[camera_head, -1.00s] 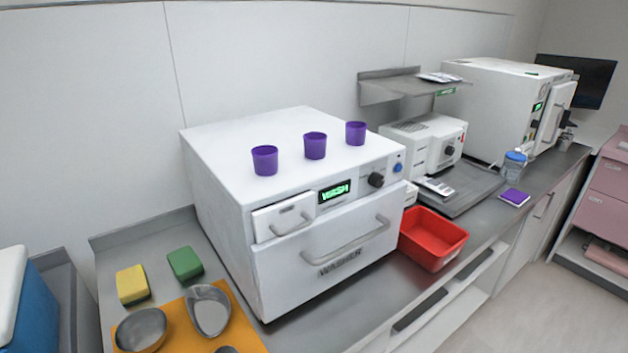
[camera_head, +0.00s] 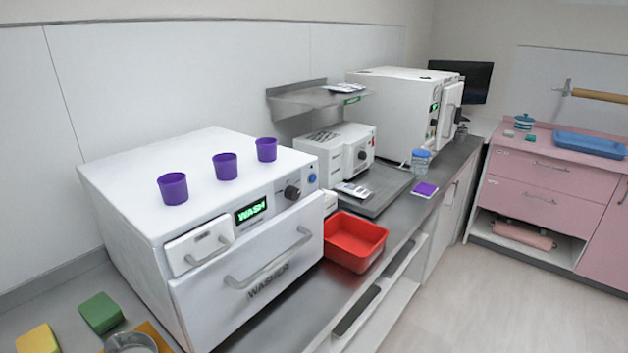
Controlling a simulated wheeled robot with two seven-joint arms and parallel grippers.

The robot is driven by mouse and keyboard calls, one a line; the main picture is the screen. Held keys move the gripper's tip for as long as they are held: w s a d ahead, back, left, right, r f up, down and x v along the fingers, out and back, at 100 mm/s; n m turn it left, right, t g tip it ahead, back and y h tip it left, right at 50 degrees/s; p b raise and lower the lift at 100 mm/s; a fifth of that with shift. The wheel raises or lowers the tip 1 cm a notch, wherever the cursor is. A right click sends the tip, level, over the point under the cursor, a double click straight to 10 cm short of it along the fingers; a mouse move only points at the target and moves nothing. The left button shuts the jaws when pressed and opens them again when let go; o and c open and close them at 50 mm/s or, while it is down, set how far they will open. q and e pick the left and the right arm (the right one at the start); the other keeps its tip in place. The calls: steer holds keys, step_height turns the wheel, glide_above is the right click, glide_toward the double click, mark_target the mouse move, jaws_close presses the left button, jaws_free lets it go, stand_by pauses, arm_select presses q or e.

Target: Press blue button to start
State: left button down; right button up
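The white washer (camera_head: 205,225) stands on the steel counter at the left, its front facing right and toward me. Its green display (camera_head: 251,210) reads WASH. A dark round knob (camera_head: 292,193) sits right of the display. The small round blue button (camera_head: 312,179) is at the right end of the control panel, above the drawer front, and nothing covers it. The washer's large door and the small drawer both look shut. Neither of my grippers shows in the head view.
Three purple cups (camera_head: 225,166) stand on the washer's top. A red bin (camera_head: 355,241) sits on the counter right of it. A white device (camera_head: 340,154) and a larger white machine (camera_head: 405,112) stand farther back. Pink cabinets (camera_head: 540,190) stand at the right. The floor between is clear.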

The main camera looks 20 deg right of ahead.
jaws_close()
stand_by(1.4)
